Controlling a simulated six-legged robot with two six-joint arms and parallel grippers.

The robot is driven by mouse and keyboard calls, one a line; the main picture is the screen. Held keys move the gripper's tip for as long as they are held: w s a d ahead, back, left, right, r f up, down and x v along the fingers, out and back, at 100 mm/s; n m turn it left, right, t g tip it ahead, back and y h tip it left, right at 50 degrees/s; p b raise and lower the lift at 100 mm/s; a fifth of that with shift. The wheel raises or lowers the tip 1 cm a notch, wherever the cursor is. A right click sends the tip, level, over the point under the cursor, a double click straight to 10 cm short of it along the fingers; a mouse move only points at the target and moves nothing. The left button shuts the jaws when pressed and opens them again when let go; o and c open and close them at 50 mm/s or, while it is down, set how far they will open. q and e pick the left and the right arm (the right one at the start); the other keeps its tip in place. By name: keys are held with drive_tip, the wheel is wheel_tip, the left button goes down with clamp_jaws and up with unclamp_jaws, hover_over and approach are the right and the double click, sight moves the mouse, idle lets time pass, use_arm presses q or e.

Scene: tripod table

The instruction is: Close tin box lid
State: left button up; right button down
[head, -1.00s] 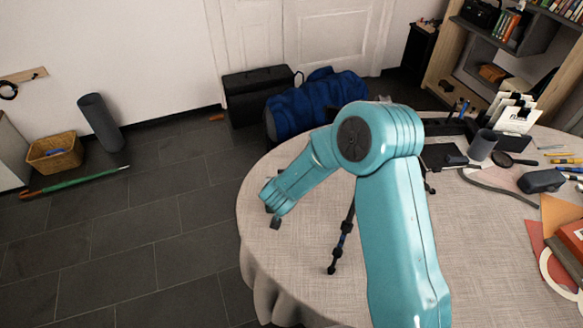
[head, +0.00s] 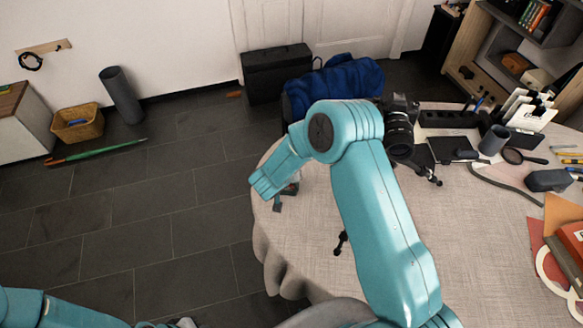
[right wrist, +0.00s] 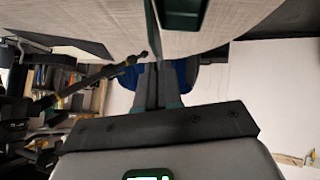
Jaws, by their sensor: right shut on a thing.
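My right gripper (head: 279,200) is low over the left edge of the round table, partly hidden behind its own teal wrist in the head view. In the right wrist view its fingers (right wrist: 160,80) are close together. A thin dark green edge runs down to their tips and looks like the tin box lid (right wrist: 152,28), held edge-on. Beside it is a dark green recessed part (right wrist: 184,12), apparently of the tin box, cut off by the frame. In the head view I cannot make out the box. My left arm shows at the bottom left; its gripper fingers are out of frame.
A camera (head: 399,132) on a tripod stands behind my right arm; one tripod foot (head: 341,242) rests on the cloth-covered table (head: 310,255). A notebook (head: 452,149), dark cup (head: 493,140) and magnifier (head: 520,156) lie to the right. The table's front left is clear.

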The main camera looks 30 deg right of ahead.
drive_tip(key=c, duration=1.3)
unclamp_jaws()
drive_tip(key=v, duration=1.6)
drive_tip(key=shift+s+a+r+b, duration=0.1)
drive_tip(key=shift+b, duration=0.25)
drive_tip(key=shift+c, duration=0.4)
